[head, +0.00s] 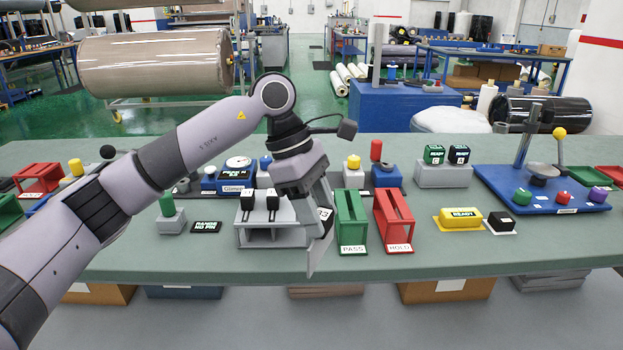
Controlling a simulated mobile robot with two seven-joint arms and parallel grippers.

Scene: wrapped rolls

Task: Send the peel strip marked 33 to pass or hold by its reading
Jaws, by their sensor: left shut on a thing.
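My left gripper (317,198) hangs over the middle of the table and is shut on a thin grey strip (318,252). The strip hangs down, slightly tilted, left of the green holder. A partly hidden label (326,214) near its top shows a 3; the rest of the number is covered. The green slotted holder marked PASS (351,222) and the red slotted holder marked HOLD (394,220) stand upright side by side, right of the strip. A blue gauge with a round white dial (238,163) is behind; its reading is too small to tell. My right gripper is not in view.
A grey rack (270,237) with two black-topped pieces stands just left of the strip. A black sign (205,227) lies farther left. A yellow block with a READY display (460,217) lies right of HOLD. The table's front strip (430,264) is clear.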

